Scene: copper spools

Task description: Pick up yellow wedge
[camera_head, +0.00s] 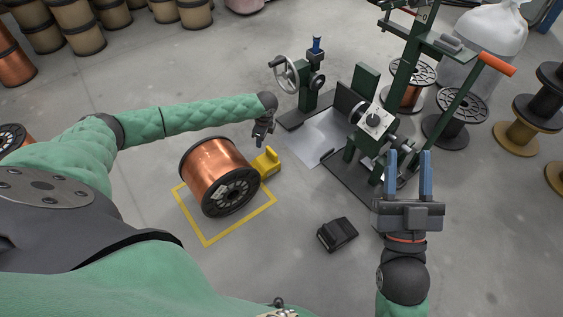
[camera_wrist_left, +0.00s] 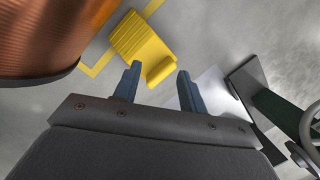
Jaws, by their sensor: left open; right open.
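The yellow wedge (camera_head: 266,161) lies on the floor against the right side of a large copper spool (camera_head: 213,172). In the left wrist view the wedge (camera_wrist_left: 143,47) lies beyond and between my open left fingers, with its near end close to them in the picture. My left gripper (camera_head: 261,141) is above the wedge in the head view, pointing down; its fingers (camera_wrist_left: 155,85) hold nothing. My right gripper (camera_head: 408,176) is open and empty at the right, its blue fingers pointing away from me.
A yellow floor outline (camera_head: 207,243) surrounds the spool. A green winding machine (camera_head: 373,125) stands right of the wedge, with a handwheel (camera_head: 286,74) on its back post. A black pedal (camera_head: 337,234) lies on the floor. The floor between spool and pedal is clear.

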